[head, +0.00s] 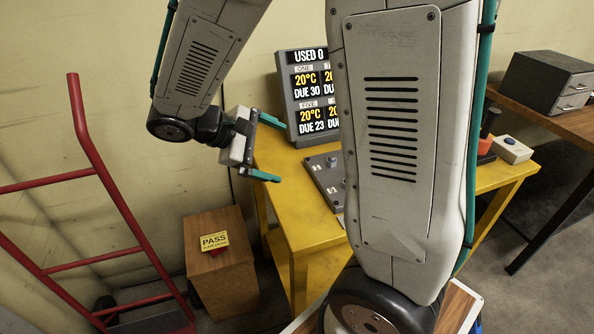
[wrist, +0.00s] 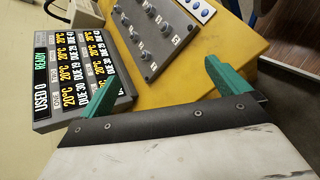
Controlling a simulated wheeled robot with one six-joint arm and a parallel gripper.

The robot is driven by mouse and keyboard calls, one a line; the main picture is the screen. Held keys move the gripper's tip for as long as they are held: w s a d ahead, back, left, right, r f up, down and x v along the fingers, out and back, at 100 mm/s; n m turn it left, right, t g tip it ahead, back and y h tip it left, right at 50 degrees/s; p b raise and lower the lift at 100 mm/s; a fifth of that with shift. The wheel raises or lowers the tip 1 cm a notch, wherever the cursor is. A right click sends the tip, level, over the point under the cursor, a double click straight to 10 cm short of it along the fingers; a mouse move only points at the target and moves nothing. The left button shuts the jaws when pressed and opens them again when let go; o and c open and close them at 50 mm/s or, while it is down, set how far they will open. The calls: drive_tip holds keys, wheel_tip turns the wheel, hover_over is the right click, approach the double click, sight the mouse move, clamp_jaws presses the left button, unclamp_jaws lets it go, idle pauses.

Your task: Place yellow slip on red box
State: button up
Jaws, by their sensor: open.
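The yellow slip (head: 214,241), printed PASS, is on top of a wooden cabinet (head: 226,288) at the lower left of the head view. A small red thing (head: 216,253) shows just under its lower edge; it looks like the red box, mostly hidden by the slip. The slip appears to rest on it, though the contact is hard to see. My gripper (head: 268,149) is open and empty, above and to the right of the slip, near the yellow bench's left end. In the wrist view, its green fingers (wrist: 168,92) stand wide apart with nothing between them.
The yellow bench (head: 290,222) carries a display board (head: 307,92) and a grey panel with knobs (head: 322,178). A red hand truck (head: 110,190) stands at the left. A dark grey drawer unit (head: 550,82) sits on a wooden table at the right. My arm hides the bench's middle.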

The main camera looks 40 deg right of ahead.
drive_tip(key=s+a+r+m+t+y, duration=0.2)
drive_tip(key=s+a+r+m+y, duration=0.1)
drive_tip(key=s+y, duration=0.2)
drive_tip(key=s+a+r+m+t+y, duration=0.2)
drive_tip(key=s+a+r+t+y, duration=0.1)
drive_tip(key=s, duration=0.7)
drive_tip(key=shift+s+a+r+m+y, duration=0.2)
drive_tip(key=shift+a+r+m+y, duration=0.25)
drive_tip(key=shift+y, duration=0.65)
